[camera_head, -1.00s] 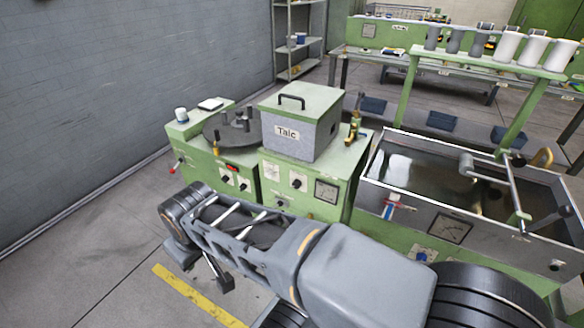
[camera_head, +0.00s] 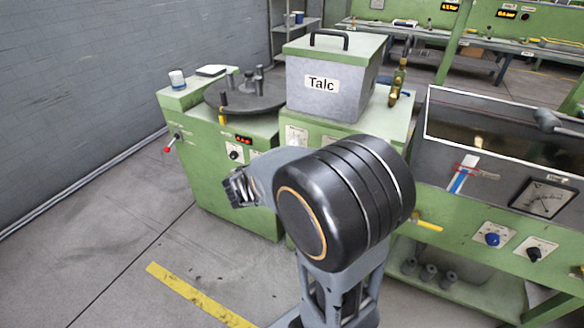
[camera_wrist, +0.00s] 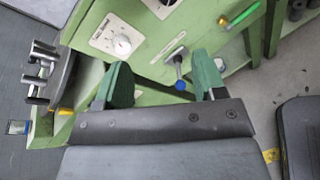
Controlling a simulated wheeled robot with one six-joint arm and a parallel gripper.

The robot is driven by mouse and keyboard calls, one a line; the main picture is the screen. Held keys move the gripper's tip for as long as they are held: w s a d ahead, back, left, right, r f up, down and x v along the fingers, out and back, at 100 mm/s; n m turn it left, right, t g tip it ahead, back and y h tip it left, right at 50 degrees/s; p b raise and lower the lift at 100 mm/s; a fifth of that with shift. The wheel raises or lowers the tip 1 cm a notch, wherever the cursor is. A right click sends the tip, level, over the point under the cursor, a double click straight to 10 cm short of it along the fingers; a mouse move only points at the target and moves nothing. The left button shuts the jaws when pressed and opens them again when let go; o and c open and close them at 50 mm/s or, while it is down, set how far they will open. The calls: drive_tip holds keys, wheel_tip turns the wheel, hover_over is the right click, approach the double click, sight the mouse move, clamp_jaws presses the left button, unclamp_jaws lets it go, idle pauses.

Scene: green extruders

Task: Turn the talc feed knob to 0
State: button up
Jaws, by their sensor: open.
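The talc box (camera_head: 318,84), grey with a green lid and a "Talc" label, stands on a green cabinet (camera_head: 402,112) in the head view. My wrist hides most of the cabinet's front panel there. In the wrist view, a pale round knob on a white dial plate (camera_wrist: 121,43) sits on a green panel beyond my left finger. Its markings are too small to read, and I cannot tell whether it is the talc feed knob. My gripper (camera_wrist: 160,79) is open, with its green fingertips apart and nothing seen held. It shows small in the head view (camera_head: 238,188).
A lever with a blue ball (camera_wrist: 180,84) appears between my fingers in the wrist view. A turntable (camera_head: 245,96) stands left of the talc box. A water trough (camera_head: 500,150) with a gauge stands right. The floor at left is clear.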

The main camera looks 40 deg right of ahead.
sight(294, 144)
drive_tip(key=w+f+n+t+h+b, duration=0.1)
drive_tip(key=w+f+n+t+b, duration=0.35)
drive_tip(key=w+f+n, duration=0.2)
drive_tip(key=shift+n+t, duration=0.35)
drive_tip(key=x, duration=0.4)
drive_tip(key=r+b+x, duration=0.1)
drive_tip(key=x, duration=0.8)
drive_tip(key=shift+w+a+r+b, duration=0.2)
drive_tip(key=shift+w+a+b, duration=0.05)
drive_tip(key=shift+w+b, duration=0.15)
drive_tip(key=shift+c, duration=0.5)
drive_tip(key=c, duration=0.7)
drive_tip(key=shift+a, duration=0.15)
drive_tip(key=shift+c, duration=0.6)
